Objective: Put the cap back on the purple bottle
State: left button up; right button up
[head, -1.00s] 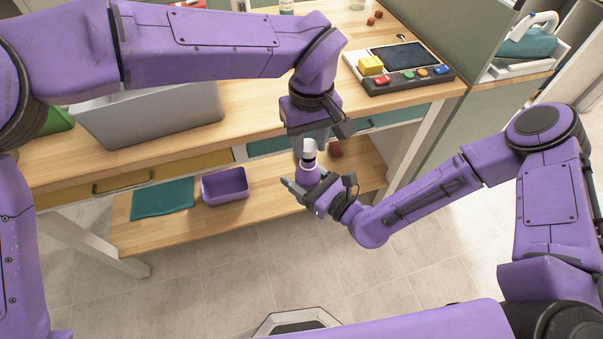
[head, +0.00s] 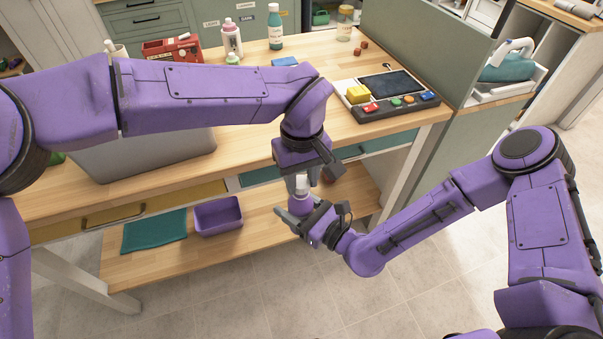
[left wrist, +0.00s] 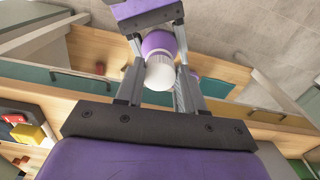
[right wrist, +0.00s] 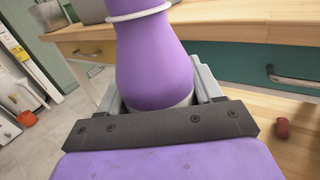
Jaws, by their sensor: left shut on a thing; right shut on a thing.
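The purple bottle (head: 298,201) is held upright above the lower shelf, in front of the table. My right gripper (head: 296,216) is shut around its lower part; the right wrist view shows the bottle body (right wrist: 155,60) between the fingers, with a pale ring near its top. The white cap (head: 302,184) is at the bottle's top, under my left gripper (head: 301,174). In the left wrist view the cap (left wrist: 159,73) lies between the left fingers, in line with the bottle (left wrist: 158,43). I cannot tell whether the cap is fully seated.
The wooden table carries a grey bin (head: 145,150), a button panel (head: 392,95) and several bottles at the back. On the lower shelf are a purple tray (head: 218,229), a teal cloth (head: 154,231) and a dark red piece (right wrist: 282,128). A green divider (head: 425,50) stands at the right.

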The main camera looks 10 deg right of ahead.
pick_arm(q)
jog(key=shift+f, duration=0.55)
dwell(0.4)
jog(key=m, duration=0.5)
jog(key=shift+m, duration=0.3)
jog(key=m, duration=0.4)
jog(key=shift+w+a+m, duration=0.1)
jog(key=shift+a+m, duration=0.05)
jog(key=shift+m, duration=0.15)
